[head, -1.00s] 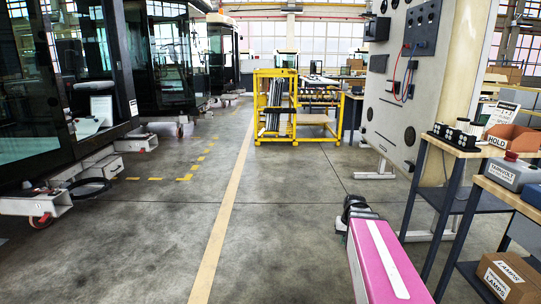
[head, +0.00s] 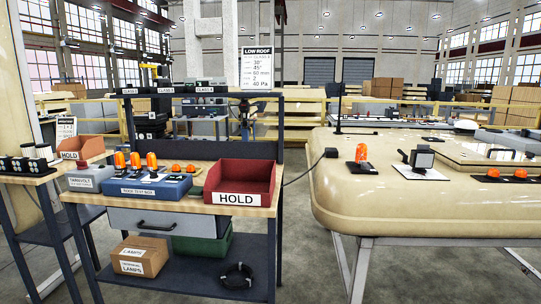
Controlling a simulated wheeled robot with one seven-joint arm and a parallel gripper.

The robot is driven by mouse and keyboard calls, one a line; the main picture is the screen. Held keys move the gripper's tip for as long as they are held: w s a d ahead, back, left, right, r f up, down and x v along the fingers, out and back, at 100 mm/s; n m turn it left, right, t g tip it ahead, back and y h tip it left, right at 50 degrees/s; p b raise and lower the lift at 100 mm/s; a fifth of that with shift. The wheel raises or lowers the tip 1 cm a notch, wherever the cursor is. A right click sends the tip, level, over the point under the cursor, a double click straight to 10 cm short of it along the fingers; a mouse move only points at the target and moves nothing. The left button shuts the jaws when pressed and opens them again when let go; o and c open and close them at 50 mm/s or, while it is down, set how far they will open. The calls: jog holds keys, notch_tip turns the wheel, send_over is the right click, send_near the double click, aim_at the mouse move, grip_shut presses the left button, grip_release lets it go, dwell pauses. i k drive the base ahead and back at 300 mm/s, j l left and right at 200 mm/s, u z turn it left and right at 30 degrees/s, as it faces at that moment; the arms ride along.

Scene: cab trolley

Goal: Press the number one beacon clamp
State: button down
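Several orange beacons are in view, and I cannot tell which clamp is number one. One orange beacon (head: 361,153) stands upright on a small plate on the cream cab roof (head: 420,205) at right. Low orange pieces (head: 493,173) on dark bases lie on the roof at far right. Any clamp parts at the beacon feet are too small to make out. My gripper is not in view.
A red HOLD bin (head: 240,183) sits on the bench right of the blue box. A lamp on a bracket (head: 421,158) stands on the roof. A side table (head: 30,178) with dark cylinders is at left. Open floor shows between bench and roof stand.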

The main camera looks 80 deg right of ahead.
aim_at(364, 166)
jog(key=z, duration=4.05)
